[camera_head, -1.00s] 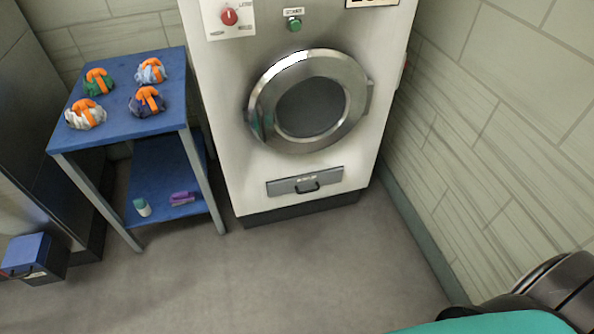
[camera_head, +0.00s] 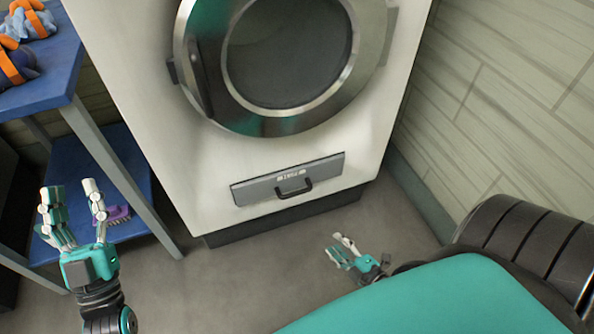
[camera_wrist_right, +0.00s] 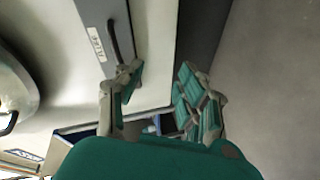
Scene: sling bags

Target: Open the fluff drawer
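The fluff drawer (camera_head: 250,190) is a grey labelled panel low on the front of the white machine (camera_head: 130,90). It looks closed. Its dark bar handle (camera_head: 294,188) sits at its middle. The drawer (camera_wrist_right: 95,22) and handle (camera_wrist_right: 113,42) also show in the right wrist view. My right gripper (camera_head: 338,245) is low over the floor, right of and below the handle, apart from it. In the right wrist view my right gripper (camera_wrist_right: 160,78) has its fingers spread and empty. My left gripper (camera_head: 72,194) is open and empty, before the blue table.
The round glass door (camera_head: 290,50) is above the drawer, its frame looking shut. A blue two-shelf table (camera_head: 60,75) with orange-banded bundles (camera_head: 14,62) stands left; a purple brush (camera_head: 116,215) lies on its lower shelf. A tiled wall (camera_head: 500,100) bounds the right.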

